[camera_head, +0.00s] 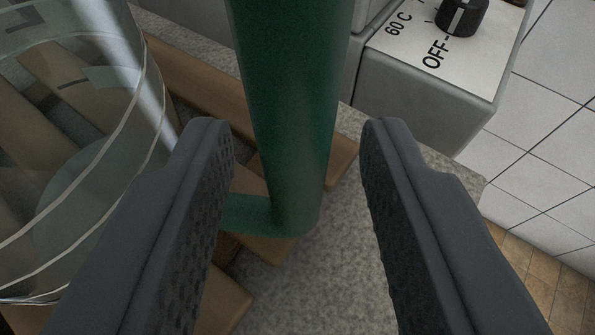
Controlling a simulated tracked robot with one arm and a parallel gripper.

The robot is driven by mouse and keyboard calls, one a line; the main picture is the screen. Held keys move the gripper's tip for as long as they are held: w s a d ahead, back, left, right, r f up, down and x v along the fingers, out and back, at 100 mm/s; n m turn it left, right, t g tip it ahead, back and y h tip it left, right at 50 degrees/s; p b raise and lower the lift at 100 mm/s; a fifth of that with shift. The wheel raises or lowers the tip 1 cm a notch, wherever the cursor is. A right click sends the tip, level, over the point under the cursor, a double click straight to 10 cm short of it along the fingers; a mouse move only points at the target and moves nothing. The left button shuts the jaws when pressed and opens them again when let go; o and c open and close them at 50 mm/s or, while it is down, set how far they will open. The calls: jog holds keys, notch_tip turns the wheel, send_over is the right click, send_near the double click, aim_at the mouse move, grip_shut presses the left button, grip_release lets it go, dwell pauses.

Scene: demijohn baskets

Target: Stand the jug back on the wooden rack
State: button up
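A clear glass jug (75,150) with pale ring lines is at the left, cut off by the picture edge. A thick green handle (290,110) rises in the middle, and its lower end bends left towards the jug. Where it joins the glass is hidden behind my left finger. My gripper (298,130) is open, with one dark finger on each side of the handle. Gaps show between the handle and both fingertips. The wooden rack (205,85) has brown slats under and behind the jug, some seen through the glass. I cannot tell whether the jug's base rests on them.
The rack lies on a speckled grey worktop (300,290). A grey appliance (420,110) with a black knob (463,17) and markings "60 C" and "OFF" stands close behind at the right. White tiles (540,140) and a brown floor (560,300) show at the far right.

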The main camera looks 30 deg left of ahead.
jog(key=b+v, duration=0.2)
jog(key=v, duration=0.9)
jog(key=shift+s, duration=0.2)
jog(key=shift+w+d+r, duration=0.1)
jog(key=shift+r, duration=0.05)
jog(key=w+d+r+m+t+h, duration=0.1)
jog(key=w+d+r, duration=0.1)
jog(key=d+r, duration=0.45)
jog(key=w+d+r+m+t+h, duration=0.15)
jog(key=d+r, duration=0.25)
jog(key=r, duration=0.6)
jog(key=w+d+r, duration=0.3)
jog(key=d+r, duration=0.2)
jog(key=r, duration=0.3)
jog(key=s+d+r+m+h, duration=0.1)
jog(key=s+d+r, duration=0.2)
jog(key=r, duration=0.3)
jog(key=s+d+r+m+t+h, duration=0.1)
jog(key=s+d+r+h, duration=0.1)
jog(key=s+d+r, duration=0.2)
jog(key=s+d+r+m+h, duration=0.1)
jog(key=s+d+r, duration=0.3)
jog(key=r, duration=0.6)
jog(key=d, duration=0.2)
jog(key=shift+d, duration=0.3)
